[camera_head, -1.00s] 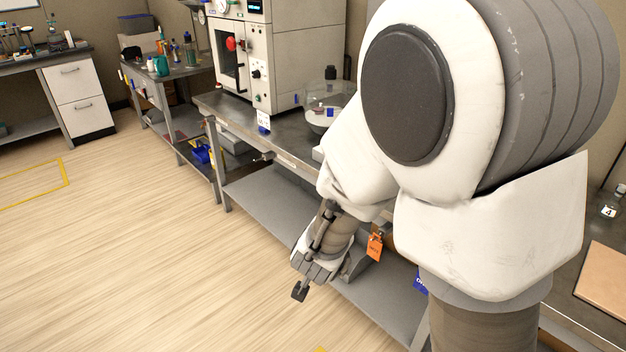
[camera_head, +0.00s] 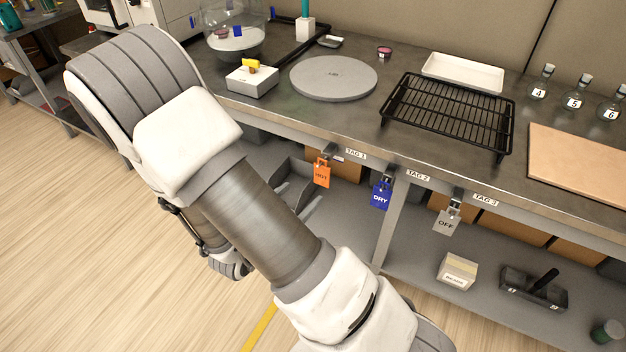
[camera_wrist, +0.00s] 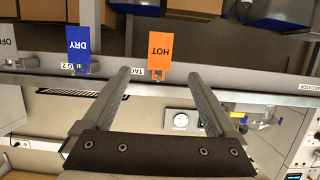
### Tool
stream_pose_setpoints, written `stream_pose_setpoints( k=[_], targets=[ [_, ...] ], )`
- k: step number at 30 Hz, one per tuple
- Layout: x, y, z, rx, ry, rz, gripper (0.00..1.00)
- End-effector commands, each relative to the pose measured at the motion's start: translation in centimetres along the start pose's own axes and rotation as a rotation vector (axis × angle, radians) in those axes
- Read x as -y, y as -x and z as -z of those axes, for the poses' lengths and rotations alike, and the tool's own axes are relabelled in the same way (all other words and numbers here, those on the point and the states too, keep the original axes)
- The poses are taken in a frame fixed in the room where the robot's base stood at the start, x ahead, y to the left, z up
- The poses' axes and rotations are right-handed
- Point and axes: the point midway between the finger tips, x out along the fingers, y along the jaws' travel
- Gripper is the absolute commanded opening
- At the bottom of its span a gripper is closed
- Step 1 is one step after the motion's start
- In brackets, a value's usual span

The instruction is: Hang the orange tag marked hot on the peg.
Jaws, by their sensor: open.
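The orange tag marked HOT (camera_head: 322,174) hangs from a small holder under the TAG 1 label on the bench's front edge. In the wrist view, which is upside down, the orange tag (camera_wrist: 159,50) appears between and beyond the fingertips of my gripper (camera_wrist: 159,73). The gripper is open and empty, its two fingers spread wide. I see no contact with the tag. In the head view my arm covers the lower left, and I cannot make out the fingertips. I cannot pick out a separate empty peg.
A blue DRY tag (camera_head: 381,195) and a grey OFF tag (camera_head: 446,221) hang to the right. The bench top holds a black rack (camera_head: 448,112), a round grey plate (camera_head: 333,77) and a white box (camera_head: 251,82). A lower shelf (camera_head: 415,262) carries boxes. Floor is clear at left.

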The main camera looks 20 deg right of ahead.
Motion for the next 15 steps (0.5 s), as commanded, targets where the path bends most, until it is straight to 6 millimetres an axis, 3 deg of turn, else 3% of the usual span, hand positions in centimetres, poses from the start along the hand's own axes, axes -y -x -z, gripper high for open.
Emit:
stream_pose_setpoints(
  k=[15],
  targets=[
    [-0.1,-10.5,-0.3,0.001,-0.001,-0.002,0.93]
  ],
)
